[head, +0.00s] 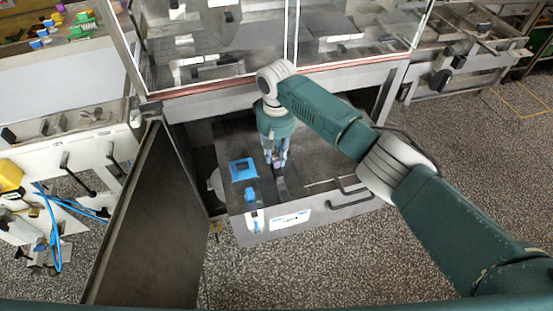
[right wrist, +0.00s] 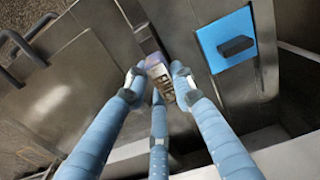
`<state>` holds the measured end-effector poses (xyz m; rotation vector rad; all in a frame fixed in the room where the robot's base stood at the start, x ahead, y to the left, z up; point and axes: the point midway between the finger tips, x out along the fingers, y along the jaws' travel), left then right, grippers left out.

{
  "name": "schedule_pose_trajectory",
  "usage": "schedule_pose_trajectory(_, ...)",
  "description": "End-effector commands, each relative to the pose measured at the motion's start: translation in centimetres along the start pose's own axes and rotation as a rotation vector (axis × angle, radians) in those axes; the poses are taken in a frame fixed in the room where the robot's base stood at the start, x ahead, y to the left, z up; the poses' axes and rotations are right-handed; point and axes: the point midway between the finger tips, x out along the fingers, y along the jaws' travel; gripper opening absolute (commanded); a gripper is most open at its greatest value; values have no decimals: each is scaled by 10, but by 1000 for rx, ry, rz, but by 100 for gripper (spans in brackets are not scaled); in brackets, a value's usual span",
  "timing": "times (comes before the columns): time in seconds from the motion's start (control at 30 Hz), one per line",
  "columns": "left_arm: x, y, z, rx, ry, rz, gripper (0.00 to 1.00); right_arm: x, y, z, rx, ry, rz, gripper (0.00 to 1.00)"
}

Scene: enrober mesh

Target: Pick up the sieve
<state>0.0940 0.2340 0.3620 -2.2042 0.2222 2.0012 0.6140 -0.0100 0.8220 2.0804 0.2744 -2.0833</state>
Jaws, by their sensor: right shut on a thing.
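My right gripper (head: 277,162) reaches down over the open metal box under the machine. In the right wrist view its three blue fingers (right wrist: 158,88) are shut around a small block with a pale purple top and dark lettering on its side. I take this block to be the handle of the sieve (right wrist: 160,80); no mesh can be made out. In the head view the sieve (head: 280,182) is mostly hidden by the fingers, and a dark strip shows below them. I cannot tell whether it is lifted clear. My left gripper is not in view.
A blue square (head: 243,169) with a dark raised piece lies on the box top just left of my gripper. The box (head: 290,220) has a bar handle (head: 348,198) at right. An open cabinet door (head: 150,225) stands at left. The machine's edge (head: 220,92) lies behind.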

Motion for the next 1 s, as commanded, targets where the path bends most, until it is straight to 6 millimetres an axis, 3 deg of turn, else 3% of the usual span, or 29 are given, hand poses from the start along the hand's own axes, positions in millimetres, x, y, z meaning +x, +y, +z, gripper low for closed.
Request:
schedule_pose_trajectory(0.6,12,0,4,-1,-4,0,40,-125,0,-1,0,6,0,1)
schedule_pose_trajectory(0.8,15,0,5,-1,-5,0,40,-156,0,-1,0,4,-1,1)
schedule_pose_trajectory(1.0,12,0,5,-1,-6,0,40,-175,0,0,-1,2,0,1)
